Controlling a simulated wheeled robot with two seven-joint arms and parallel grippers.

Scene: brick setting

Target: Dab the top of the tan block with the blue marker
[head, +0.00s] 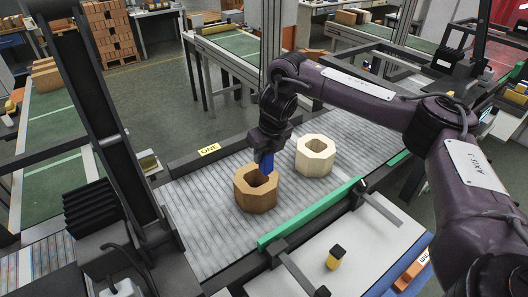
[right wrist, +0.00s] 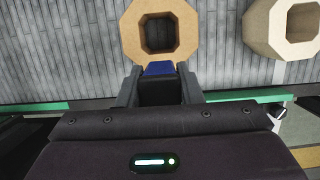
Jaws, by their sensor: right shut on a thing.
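The tan block (head: 257,200) is an octagonal ring with a hole through its middle, lying flat on the grey roller conveyor. It also shows in the right wrist view (right wrist: 185,50). My right gripper (head: 268,148) points down over it and is shut on the blue marker (head: 266,164). In the right wrist view the marker (right wrist: 158,69) sticks out between the fingers (right wrist: 160,88), beside the block's near rim. In the head view its lower end overlaps the back of the block's top. I cannot tell whether it touches. My left gripper is not in view.
A cream octagonal ring (head: 316,165) stands close behind and right of the tan block. A green rail (head: 310,217) edges the conveyor. A yellow item with a black top (head: 334,262) stands on the white surface in front. A "ONE" label (head: 209,149) marks the far edge.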

